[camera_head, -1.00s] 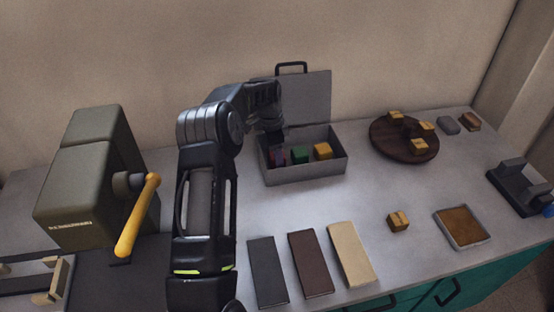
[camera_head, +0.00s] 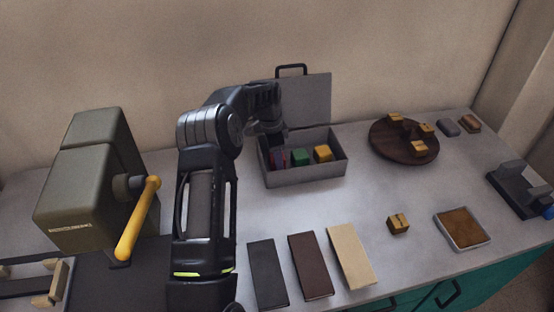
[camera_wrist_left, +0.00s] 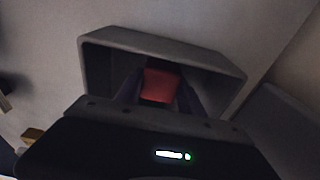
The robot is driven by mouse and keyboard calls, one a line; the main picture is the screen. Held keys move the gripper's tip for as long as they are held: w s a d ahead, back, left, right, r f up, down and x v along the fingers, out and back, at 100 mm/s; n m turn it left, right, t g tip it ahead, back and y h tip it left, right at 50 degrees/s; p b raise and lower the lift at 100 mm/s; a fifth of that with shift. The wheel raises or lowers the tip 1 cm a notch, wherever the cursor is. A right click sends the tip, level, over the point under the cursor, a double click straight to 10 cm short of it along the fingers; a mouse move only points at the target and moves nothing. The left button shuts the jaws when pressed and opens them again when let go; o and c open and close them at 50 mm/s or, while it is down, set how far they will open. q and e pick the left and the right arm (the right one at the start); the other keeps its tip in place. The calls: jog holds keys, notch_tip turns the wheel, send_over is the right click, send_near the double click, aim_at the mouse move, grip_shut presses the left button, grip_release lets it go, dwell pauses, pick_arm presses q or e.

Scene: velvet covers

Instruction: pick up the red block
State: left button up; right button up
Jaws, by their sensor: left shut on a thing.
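The red block (camera_wrist_left: 160,84) shows in the left wrist view between the two fingers of my left gripper (camera_wrist_left: 158,95), which is shut on it. In the head view my left gripper (camera_head: 278,157) reaches down into the left end of the open grey box (camera_head: 305,173), and its fingers mostly hide the red block. A green block (camera_head: 299,157) and a yellow block (camera_head: 323,152) sit in the box to the right. I cannot tell whether the red block touches the box floor. My right gripper is not in view.
The box lid (camera_head: 305,98) stands open behind. A dark round board (camera_head: 404,152) with several yellow blocks is at right. An olive machine with a yellow crank handle (camera_head: 138,218) stands left. Three flat covers (camera_head: 310,265) lie in front. The table between box and covers is clear.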

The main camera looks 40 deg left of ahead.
pick_arm(q)
notch_tip(320, 180, up, 10)
jog(key=p, duration=0.5)
jog(key=shift+p, duration=0.3)
